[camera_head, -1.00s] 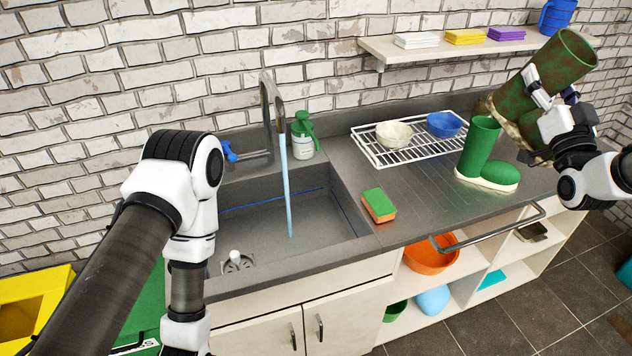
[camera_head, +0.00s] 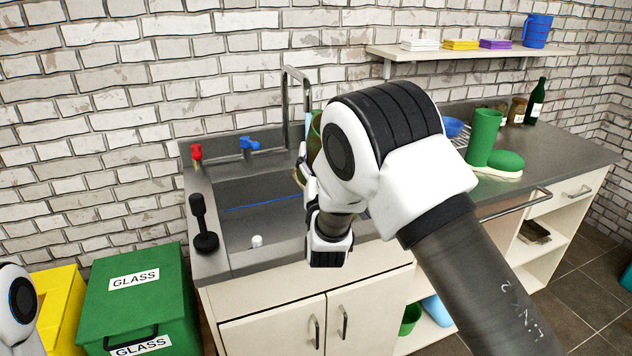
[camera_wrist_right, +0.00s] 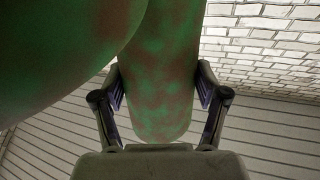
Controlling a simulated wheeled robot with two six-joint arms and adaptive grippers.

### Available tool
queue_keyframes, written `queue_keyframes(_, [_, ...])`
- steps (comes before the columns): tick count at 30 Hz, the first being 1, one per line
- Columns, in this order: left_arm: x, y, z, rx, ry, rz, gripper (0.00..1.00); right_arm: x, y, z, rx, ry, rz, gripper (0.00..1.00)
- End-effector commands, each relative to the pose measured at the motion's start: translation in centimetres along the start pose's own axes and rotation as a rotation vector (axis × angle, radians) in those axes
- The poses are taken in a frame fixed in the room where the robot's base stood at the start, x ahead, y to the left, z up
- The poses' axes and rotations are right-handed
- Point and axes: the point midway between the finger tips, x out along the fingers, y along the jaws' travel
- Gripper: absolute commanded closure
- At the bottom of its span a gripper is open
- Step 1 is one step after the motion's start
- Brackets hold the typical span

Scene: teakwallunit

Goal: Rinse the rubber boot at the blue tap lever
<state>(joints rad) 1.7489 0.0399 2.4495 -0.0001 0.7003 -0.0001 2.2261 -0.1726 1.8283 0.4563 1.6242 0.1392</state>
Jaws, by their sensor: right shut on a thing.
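The muddy green-brown boot (camera_wrist_right: 160,75) fills much of the right wrist view. My right gripper (camera_wrist_right: 164,88) has a finger on each side of it and is shut on it. A short pale blue strip, apparently water, shows below the spout. The blue tap lever (camera_head: 249,143) is on the sink's back edge. My left gripper is out of view.
A red lever (camera_head: 196,153) and a black-handled tool (camera_head: 203,225) are left of the sink basin (camera_head: 240,190). A clean green boot (camera_head: 483,140) stands on the right counter. A shelf (camera_head: 470,50) hangs above. Green and yellow bins stand at lower left.

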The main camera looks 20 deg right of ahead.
Motion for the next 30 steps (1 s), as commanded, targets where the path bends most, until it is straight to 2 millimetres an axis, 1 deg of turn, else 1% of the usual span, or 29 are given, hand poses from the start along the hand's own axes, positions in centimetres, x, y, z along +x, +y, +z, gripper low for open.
queue_keyframes(2, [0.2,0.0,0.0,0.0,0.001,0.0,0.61,-0.1,0.0,0.3,-0.006,0.006,0.011,0.76])
queue_keyframes(7, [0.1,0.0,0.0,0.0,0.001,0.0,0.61,1.0,0.1,0.9,-0.005,0.007,0.013,0.76])
queue_keyframes(23, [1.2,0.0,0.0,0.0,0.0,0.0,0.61,6.0,0.1,4.9,-0.004,0.007,0.011,0.76])
queue_keyframes(29, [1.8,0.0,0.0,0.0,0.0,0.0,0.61,7.8,0.1,6.4,-0.004,0.007,0.012,0.76])
queue_keyframes(30, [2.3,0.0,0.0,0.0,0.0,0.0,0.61,8.1,0.1,6.9,-0.004,0.008,0.012,0.76])
